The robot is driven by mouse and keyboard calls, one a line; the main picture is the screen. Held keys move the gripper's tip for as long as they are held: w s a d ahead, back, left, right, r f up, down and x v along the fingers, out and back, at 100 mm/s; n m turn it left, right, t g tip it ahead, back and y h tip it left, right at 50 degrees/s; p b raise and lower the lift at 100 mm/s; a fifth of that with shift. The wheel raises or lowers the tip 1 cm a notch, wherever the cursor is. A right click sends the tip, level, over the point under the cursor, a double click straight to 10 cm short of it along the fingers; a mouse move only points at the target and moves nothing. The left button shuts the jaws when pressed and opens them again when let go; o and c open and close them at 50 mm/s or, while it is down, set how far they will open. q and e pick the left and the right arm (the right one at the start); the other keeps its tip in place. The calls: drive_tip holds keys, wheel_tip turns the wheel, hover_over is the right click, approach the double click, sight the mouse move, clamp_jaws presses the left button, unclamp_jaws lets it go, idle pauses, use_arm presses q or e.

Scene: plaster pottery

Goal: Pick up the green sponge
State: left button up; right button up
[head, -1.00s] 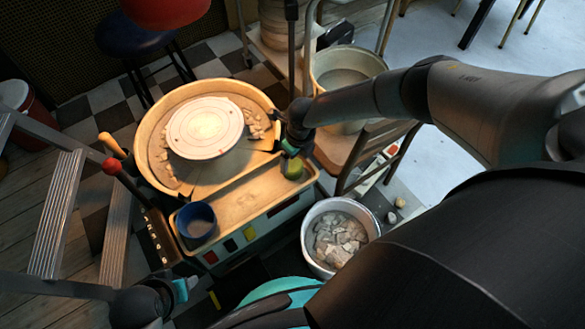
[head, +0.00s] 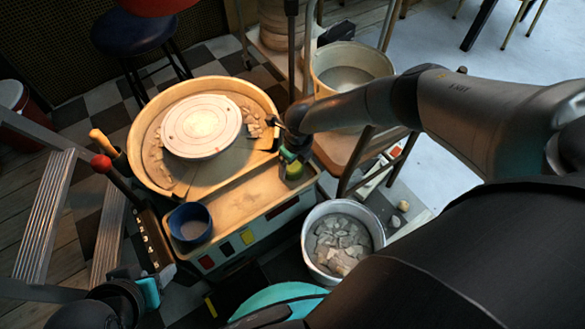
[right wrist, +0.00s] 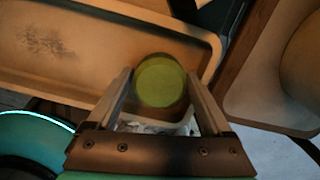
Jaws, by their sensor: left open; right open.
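The green sponge (head: 294,171) is a small rounded block at the right end of the pottery wheel's tan tray (head: 240,195). My right gripper (head: 290,154) is over it and hides part of it in the head view. In the right wrist view the sponge (right wrist: 160,82) lies between the open fingers of the right gripper (right wrist: 159,75), with narrow gaps at its sides. My left gripper (head: 160,275) is at the lower left of the head view, away from the sponge; its fingers are hard to make out.
A blue cup (head: 191,224) stands at the tray's left end. The wheel with a white round plate (head: 200,126) is behind the tray. A white bucket of pale shards (head: 343,240) stands right of the wheel, and a wooden chair (head: 345,158) is close behind the right gripper.

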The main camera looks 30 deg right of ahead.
drive_tip(key=c, duration=1)
drive_tip(key=shift+r, duration=0.1)
drive_tip(key=shift+r, duration=0.1)
